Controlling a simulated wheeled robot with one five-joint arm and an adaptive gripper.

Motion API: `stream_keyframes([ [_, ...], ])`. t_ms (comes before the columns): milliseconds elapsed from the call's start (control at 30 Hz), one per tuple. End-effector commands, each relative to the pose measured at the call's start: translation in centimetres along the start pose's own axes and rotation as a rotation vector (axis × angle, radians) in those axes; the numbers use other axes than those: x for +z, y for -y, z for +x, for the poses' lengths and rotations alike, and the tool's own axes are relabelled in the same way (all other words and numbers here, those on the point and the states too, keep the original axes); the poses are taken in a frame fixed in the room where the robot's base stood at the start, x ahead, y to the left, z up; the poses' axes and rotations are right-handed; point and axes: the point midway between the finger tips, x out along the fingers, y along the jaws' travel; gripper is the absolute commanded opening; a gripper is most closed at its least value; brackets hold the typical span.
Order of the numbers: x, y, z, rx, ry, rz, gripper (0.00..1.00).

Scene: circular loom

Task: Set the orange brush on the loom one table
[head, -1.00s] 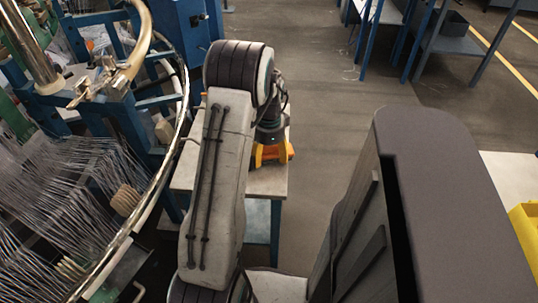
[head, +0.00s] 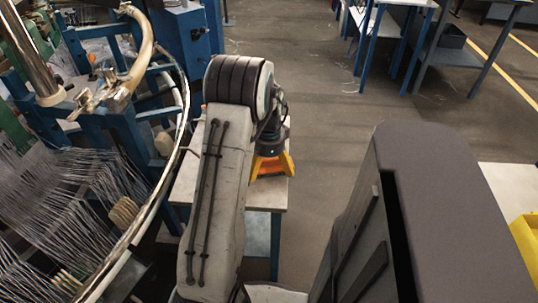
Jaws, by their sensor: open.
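The small light-topped table (head: 264,197) with blue legs stands right beside the circular loom, and I take it to be the loom one table. My gripper (head: 272,171), with orange-yellow fingers, points down over the right part of this table. Its fingers are spread apart and open. I cannot tell how far above the tabletop they are.
The loom (head: 150,205), with its curved metal rim and many threads, fills the left side close to the table. Blue-legged benches (head: 445,50) stand at the back right. A yellow bin (head: 525,240) is at the right edge. The floor behind the table is open.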

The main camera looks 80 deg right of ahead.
Motion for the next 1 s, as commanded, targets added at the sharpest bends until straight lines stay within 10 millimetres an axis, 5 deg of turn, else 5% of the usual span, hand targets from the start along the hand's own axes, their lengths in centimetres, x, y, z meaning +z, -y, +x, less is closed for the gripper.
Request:
stream_keyframes([
  [600, -0.1, 0.1, -9.5, -0.006, -0.002, 0.0, 0.97],
  [1000, 0.0, 0.0, -11.4, -0.003, -0.001, 0.0, 0.97],
])
